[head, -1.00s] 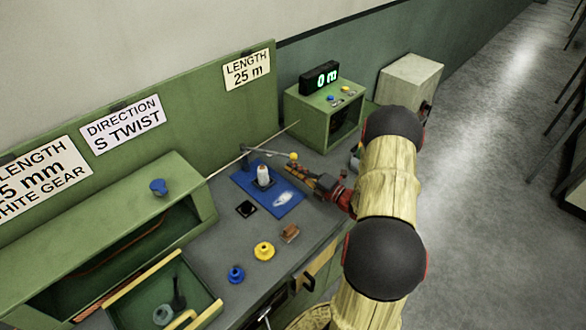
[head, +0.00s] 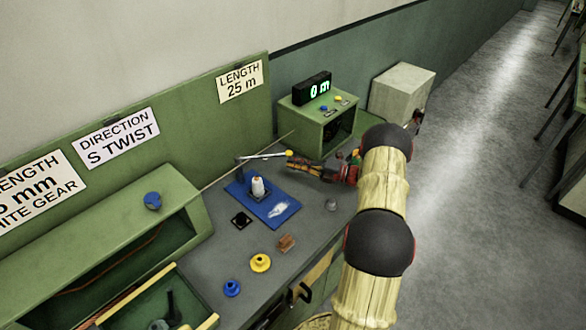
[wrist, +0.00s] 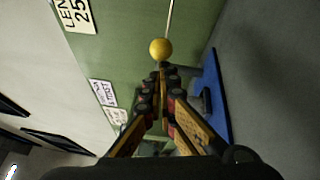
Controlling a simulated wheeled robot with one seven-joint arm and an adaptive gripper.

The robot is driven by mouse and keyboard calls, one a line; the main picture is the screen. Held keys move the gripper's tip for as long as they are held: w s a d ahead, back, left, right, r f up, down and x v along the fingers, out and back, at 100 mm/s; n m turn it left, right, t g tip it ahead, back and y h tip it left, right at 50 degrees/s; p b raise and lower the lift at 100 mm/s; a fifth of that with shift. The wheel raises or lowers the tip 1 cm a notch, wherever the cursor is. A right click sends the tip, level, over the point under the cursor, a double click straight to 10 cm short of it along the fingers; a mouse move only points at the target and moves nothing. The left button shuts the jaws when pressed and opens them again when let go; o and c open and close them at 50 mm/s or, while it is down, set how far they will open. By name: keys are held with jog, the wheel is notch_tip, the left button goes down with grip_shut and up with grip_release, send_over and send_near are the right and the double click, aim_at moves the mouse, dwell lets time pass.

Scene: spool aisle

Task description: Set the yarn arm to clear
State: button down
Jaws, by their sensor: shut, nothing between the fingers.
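A green box (head: 300,118) with a counter display (head: 312,88) reading 0 m stands behind. A yellow knob (head: 260,263), a blue knob (head: 232,288) and a brown block (head: 287,243) lie in front.

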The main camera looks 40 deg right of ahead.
jog(key=shift+w+d, duration=0.75)
jog(key=shift+r, duration=0.1)
